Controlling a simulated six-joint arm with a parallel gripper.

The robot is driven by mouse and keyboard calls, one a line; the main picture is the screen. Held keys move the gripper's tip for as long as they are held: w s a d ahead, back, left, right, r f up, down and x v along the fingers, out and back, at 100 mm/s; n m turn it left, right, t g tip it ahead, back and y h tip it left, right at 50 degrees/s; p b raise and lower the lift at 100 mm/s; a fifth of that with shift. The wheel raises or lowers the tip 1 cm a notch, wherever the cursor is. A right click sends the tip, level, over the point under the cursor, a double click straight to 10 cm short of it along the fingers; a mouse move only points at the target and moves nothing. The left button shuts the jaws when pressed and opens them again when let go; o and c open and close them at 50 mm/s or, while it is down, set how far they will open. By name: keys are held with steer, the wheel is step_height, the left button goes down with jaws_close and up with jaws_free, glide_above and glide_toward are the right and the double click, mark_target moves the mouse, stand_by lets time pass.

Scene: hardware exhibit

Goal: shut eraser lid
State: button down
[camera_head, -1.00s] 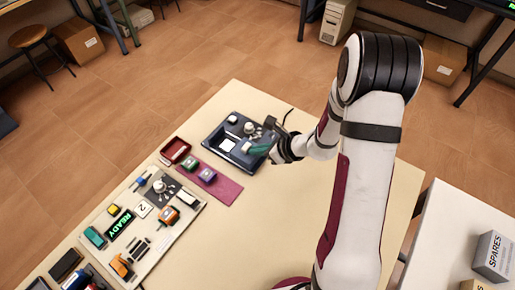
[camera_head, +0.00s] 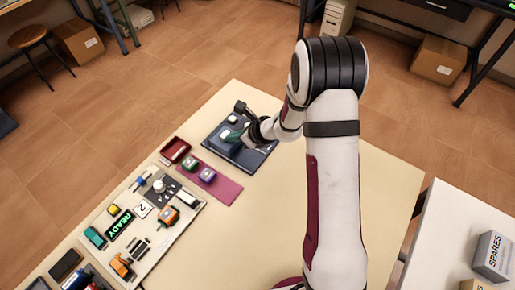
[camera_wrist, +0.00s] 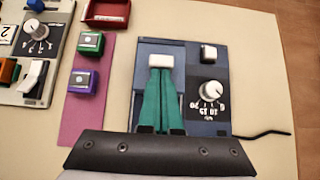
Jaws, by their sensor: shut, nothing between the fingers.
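The eraser (camera_head: 262,150) is a dark blue box near the far edge of the table; it also shows in the wrist view (camera_wrist: 215,125). A blue-grey panel (camera_wrist: 186,60), seemingly its lid, covers its left part in the wrist view. A white block (camera_wrist: 160,61) stands on this panel. My gripper (camera_wrist: 160,71) has teal fingers, shut together and empty. Their tips are right at the near side of the white block; I cannot tell if they touch. In the head view my gripper (camera_head: 233,135) is over the eraser and hides part of it.
The eraser has a white dial (camera_wrist: 210,90) and a white button (camera_wrist: 209,52) on its right. Left are a purple strip (camera_wrist: 77,125) with green and purple blocks, a red tray (camera_wrist: 107,12) and a control board (camera_head: 120,252). The table's near right is clear.

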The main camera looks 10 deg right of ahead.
steer(key=shift+w+a+r, duration=0.15)
steer(key=shift+r, duration=0.05)
steer(key=s+d, duration=0.3)
steer(key=shift+s+d, duration=0.15)
steer(key=shift+d, duration=0.1)
steer(key=v, duration=1)
steer(key=s+a+r+n+g, duration=0.5)
steer(key=s+a+r+n, duration=0.45)
steer(key=s+n, duration=0.35)
steer(key=s+d+n+g+h, duration=0.1)
steer(key=s+d+n+h, duration=0.3)
steer(key=s+n, duration=0.4)
steer(key=s+d, duration=0.1)
steer(key=s, duration=0.4)
steer(key=shift+n+g+h, duration=0.3)
